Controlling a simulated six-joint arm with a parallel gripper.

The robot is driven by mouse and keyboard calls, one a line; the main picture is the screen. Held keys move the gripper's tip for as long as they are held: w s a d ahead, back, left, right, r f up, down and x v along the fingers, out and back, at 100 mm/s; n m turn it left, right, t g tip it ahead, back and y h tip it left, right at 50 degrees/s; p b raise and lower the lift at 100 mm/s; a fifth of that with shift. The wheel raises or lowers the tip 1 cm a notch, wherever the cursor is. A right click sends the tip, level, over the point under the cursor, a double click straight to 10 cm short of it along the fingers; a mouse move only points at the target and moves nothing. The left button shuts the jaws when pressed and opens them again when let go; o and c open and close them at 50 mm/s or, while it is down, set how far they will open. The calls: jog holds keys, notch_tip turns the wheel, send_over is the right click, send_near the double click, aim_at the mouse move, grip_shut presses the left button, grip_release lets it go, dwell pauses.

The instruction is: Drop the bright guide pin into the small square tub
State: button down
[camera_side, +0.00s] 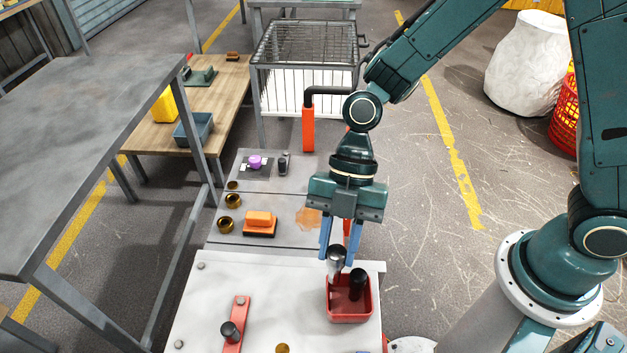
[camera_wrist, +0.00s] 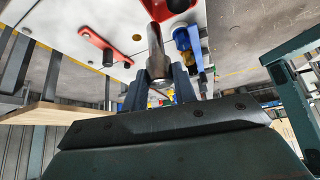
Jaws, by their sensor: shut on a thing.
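The bright guide pin (camera_side: 336,262) is a shiny silver, upright pin between my gripper's blue fingers. My gripper (camera_side: 337,251) points down and is shut on it. The small square tub (camera_side: 349,314) is red and sits at the right side of the white table; the pin's lower end overlaps its opening, and I cannot tell how deep it reaches. A dark pin (camera_side: 357,284) shows in the tub, to the right of the bright pin. In the wrist view, the bright pin (camera_wrist: 156,42) extends from the fingers (camera_wrist: 160,82) toward the red tub (camera_wrist: 152,9).
A red strip (camera_side: 239,312) with a dark pin (camera_side: 230,331) lies to the left on the white table (camera_side: 205,305). Behind it are an orange block (camera_side: 260,219), brass rings (camera_side: 233,200) and a tall orange-red post (camera_side: 308,130).

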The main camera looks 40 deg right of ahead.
jog(key=shift+f, duration=1.7)
jog(key=shift+f, duration=0.6)
jog(key=c, duration=1.1)
grip_release()
jog(key=shift+r, duration=0.15)
jog(key=shift+r, duration=0.45)
jog(key=v, duration=1.2)
jog(key=shift+r, duration=0.1)
